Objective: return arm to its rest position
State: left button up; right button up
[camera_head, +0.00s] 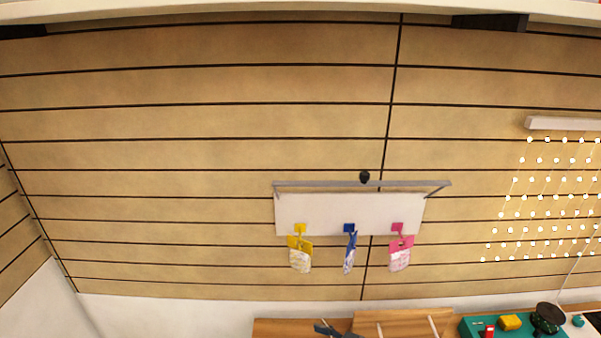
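Neither of my arms nor grippers can be made out in the head view. The view is filled mostly by a wooden slatted wall (200,180). A white board (320,212) with a grey bar along its top hangs in the middle of it. A yellow packet (300,252), a blue packet (350,250) and a pink packet (401,255) hang from hooks of matching colours on the board.
A wooden surface (285,329) shows at the bottom edge with a dark blue-grey item (330,329), partly cut off. String lights (545,200) hang at right.

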jog(key=s+d+f+m+g+h, duration=0.1)
jog(key=s+d+f+m+h, duration=0.15)
jog(key=s+f, duration=0.4)
jog(key=s+d+f+m+h, duration=0.1)
jog(key=s+f+h, duration=0.2)
jog(key=s+f, duration=0.4)
jog(key=s+d+f+m+g+h, duration=0.2)
jog(key=s+d+f+m+h, duration=0.15)
jog(key=s+d, duration=0.4)
jog(key=s+d+f+m+g+h, duration=0.15)
jog(key=s+d+f+h, duration=0.3)
jog(key=s, duration=0.55)
jog(key=s+d+f+g, duration=0.1)
jog(key=s+f, duration=0.1)
jog(key=f, duration=1.3)
jog(key=s+f, duration=0.3)
jog(key=f, duration=1.2)
jog(key=shift+s+d+f+g, duration=0.25)
jog(key=shift+d+f+g, duration=0.05)
jog(key=shift+d+g, duration=0.05)
jog(key=shift+m, duration=0.25)
